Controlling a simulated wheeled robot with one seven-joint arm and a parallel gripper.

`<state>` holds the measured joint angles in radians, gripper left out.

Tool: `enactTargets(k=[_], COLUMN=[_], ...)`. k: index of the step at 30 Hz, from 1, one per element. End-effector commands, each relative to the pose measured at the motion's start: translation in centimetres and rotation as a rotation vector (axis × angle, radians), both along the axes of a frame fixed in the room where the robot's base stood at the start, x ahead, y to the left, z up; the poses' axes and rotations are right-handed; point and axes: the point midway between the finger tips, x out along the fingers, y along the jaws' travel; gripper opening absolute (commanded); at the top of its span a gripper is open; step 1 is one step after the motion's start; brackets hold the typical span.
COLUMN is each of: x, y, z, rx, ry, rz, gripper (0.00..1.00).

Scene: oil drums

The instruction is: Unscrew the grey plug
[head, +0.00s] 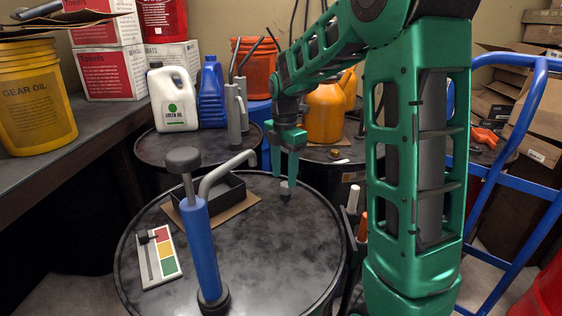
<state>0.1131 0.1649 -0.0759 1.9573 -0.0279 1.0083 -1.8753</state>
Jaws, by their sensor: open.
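The grey plug (287,191) is small and stands on the dark top of the front oil drum (300,262), right of centre. My gripper (285,178) is green and points down at the plug from above. Its fingers are open, and their tips are close to the plug's upper part. I cannot tell from this view whether they touch it or stand around it. My green arm comes in from the right.
A blue hand pump (200,250) with a grey spout stands on the drum's left part. A black tray (222,197) on cardboard lies behind it. A colour-marked panel (166,259) lies left. Jugs and an orange container (325,115) stand on drums behind. A blue hand truck (507,190) is right.

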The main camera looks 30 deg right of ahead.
Motion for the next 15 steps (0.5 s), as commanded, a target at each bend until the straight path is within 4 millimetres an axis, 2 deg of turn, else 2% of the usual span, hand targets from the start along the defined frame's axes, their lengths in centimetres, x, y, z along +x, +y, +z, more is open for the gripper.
enactTargets(k=[6,15], x=[-0.1,-0.1], y=[0.0,-0.1], z=[-3.2,-4.8], rx=[0.000,0.000], ry=[0.001,0.000], rz=[-0.002,-0.002], gripper=[0.48,0.48])
